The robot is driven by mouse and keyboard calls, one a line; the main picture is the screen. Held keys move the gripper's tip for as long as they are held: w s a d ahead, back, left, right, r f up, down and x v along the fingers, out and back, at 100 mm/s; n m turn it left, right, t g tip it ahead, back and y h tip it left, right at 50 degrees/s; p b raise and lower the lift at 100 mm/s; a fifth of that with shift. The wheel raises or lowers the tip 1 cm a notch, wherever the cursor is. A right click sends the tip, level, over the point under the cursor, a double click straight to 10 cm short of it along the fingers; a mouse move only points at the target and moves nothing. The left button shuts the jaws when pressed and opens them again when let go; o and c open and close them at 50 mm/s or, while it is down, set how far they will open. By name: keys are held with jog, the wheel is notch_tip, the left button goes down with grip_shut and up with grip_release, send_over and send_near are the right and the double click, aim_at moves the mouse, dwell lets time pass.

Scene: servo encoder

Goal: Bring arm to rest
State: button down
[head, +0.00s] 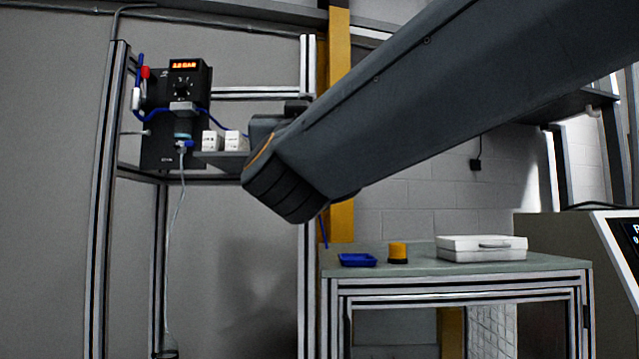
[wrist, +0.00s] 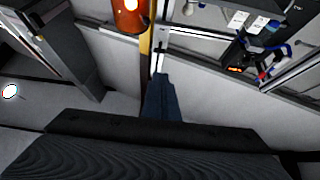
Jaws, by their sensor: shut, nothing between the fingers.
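My arm reaches from the upper right to the middle of the head view, raised above the workbench. My gripper (wrist: 163,97) shows in the wrist view as a narrow blue-grey tapered shape. Its fingers are together, with nothing seen between them. In the head view I cannot clearly make out the gripper; the arm links hide that area. A black servo unit (head: 178,120) with a lit orange display is mounted on the metal frame at left, apart from my arm. It also shows in the wrist view (wrist: 243,58).
Two small white boxes (head: 222,141) sit on a shelf beside the unit, close to my arm. A metal upright (head: 106,200) and yellow post (head: 341,222) stand nearby.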

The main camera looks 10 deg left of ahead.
jog(key=w+d+f+n+g+y, duration=0.1)
jog(key=w+d+f+g, duration=0.15)
jog(key=f, duration=0.85)
jog(key=w+d+f+n+g, duration=0.1)
jog(key=w+f+g, duration=0.3)
jog(key=f, duration=0.6)
jog(key=w+d+f+n+g+y, duration=0.1)
jog(key=w+f+n+g, duration=0.15)
jog(key=f, duration=0.85)
jog(key=s+d+f+m+g+h, duration=0.15)
jog(key=d+f+g, duration=0.3)
jog(key=f, duration=0.55)
jog(key=s+d+f+m+g+h, duration=0.1)
jog(key=s+d+f+g, duration=0.2)
jog(key=d+f, duration=0.45)
jog(key=s+d+f+m+g+h, duration=0.1)
jog(key=s+d+f+g, duration=0.3)
jog(key=s+d+f, duration=0.2)
jog(key=s+d+f+m+g+h, duration=0.1)
jog(key=s+d+f+g, duration=0.3)
jog(key=s+f, duration=0.6)
jog(key=s+d+m, duration=0.1)
jog(key=s+d, duration=0.1)
jog(key=s, duration=0.2)
jog(key=shift+f, duration=0.35)
jog(key=shift+h, duration=0.25)
